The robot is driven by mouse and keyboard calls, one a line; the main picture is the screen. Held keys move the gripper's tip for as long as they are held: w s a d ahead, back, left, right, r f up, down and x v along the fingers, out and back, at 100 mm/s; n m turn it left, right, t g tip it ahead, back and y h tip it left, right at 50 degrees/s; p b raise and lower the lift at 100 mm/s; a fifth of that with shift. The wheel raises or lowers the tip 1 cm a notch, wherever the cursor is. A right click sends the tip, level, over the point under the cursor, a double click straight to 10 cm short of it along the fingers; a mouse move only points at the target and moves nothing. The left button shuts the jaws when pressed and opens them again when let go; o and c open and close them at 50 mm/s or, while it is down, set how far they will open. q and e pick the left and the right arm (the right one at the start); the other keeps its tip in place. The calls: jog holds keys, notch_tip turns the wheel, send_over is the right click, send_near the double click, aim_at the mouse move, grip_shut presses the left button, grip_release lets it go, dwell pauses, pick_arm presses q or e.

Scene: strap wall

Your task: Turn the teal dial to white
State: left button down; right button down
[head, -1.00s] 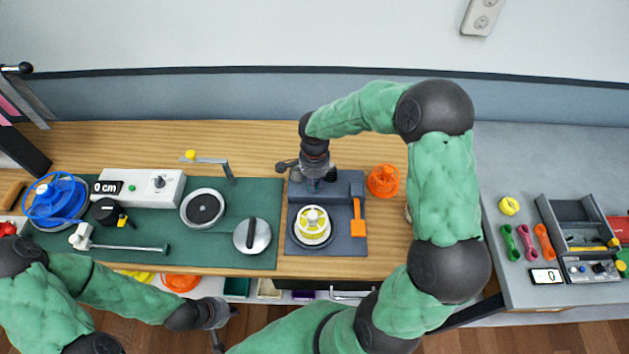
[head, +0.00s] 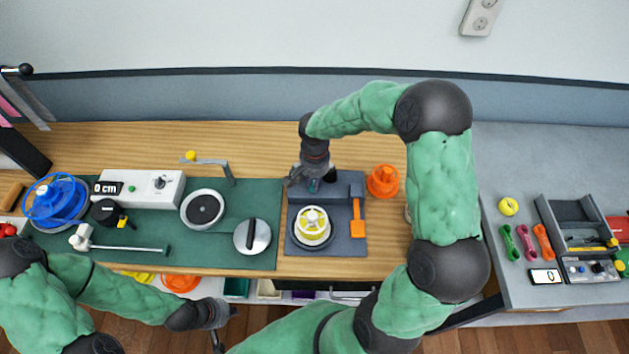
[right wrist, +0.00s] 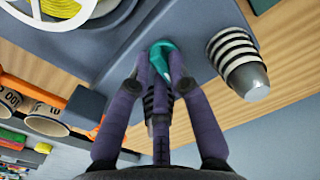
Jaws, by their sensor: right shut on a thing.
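The teal dial (head: 313,185) sits on the dark grey block of the machine (head: 345,183) in the middle of the bench, mostly hidden by my right gripper. In the right wrist view, the teal dial (right wrist: 160,52) is between the fingertips of my right gripper (right wrist: 160,65), which is shut on it. No white mark for the dial can be made out; the fingers cover much of the area around it. My left gripper (head: 222,325) is empty, fingers apart, low in the head view in front of the bench, far from the dial.
A yellow-and-white spool (head: 313,222) and an orange lever (head: 357,218) are on the same machine. An orange funnel-like part (head: 383,181) stands to its right. A black-and-white striped post (right wrist: 238,62) is beside the dial. A green mat (head: 150,250) with devices lies left.

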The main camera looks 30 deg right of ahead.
jog(key=n+p, duration=0.1)
jog(key=n, duration=0.4)
jog(key=shift+w+n, duration=0.1)
jog(key=shift+n, duration=0.3)
jog(key=n+p, duration=0.1)
jog(key=n, duration=0.4)
jog(key=shift+w+n+p, duration=0.1)
jog(key=shift+n+p, duration=0.2)
jog(key=shift+n, duration=0.1)
jog(key=c, duration=1.1)
grip_release()
jog(key=shift+c, duration=0.2)
jog(key=shift+r, duration=0.1)
notch_tip(320, 180, up, 12)
